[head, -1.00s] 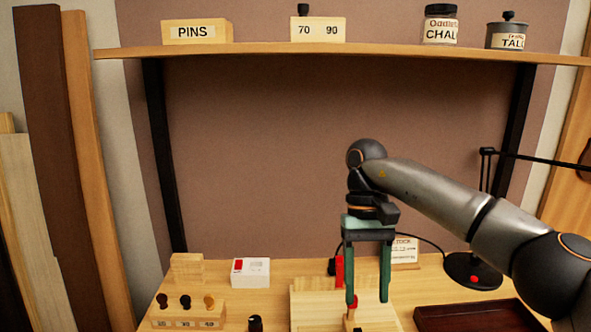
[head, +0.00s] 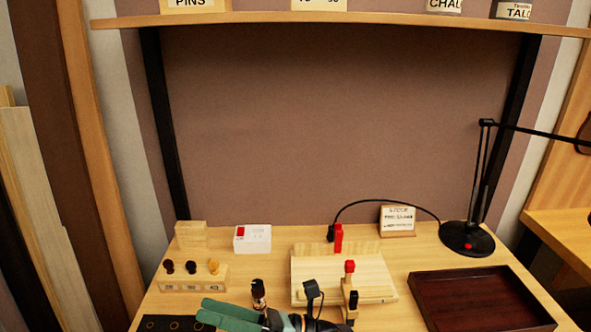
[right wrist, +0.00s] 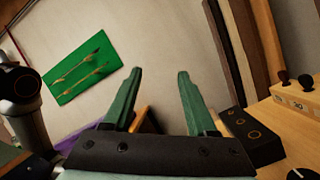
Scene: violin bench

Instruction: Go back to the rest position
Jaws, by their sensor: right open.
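My right gripper (head: 222,315) is low in the head view, at the front of the bench, with its green fingers pointing left. The right wrist view shows it open (right wrist: 155,92), with nothing between the two fingers. My left gripper does not show in either view.
On the bench are a peg block (head: 193,284), a white box (head: 252,239), a wooden cradle with red-tipped clamps (head: 312,275), a dark tray (head: 480,300) and a lamp (head: 467,240). A black block with holes (right wrist: 250,133) lies close to the fingers. A shelf (head: 300,19) spans above.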

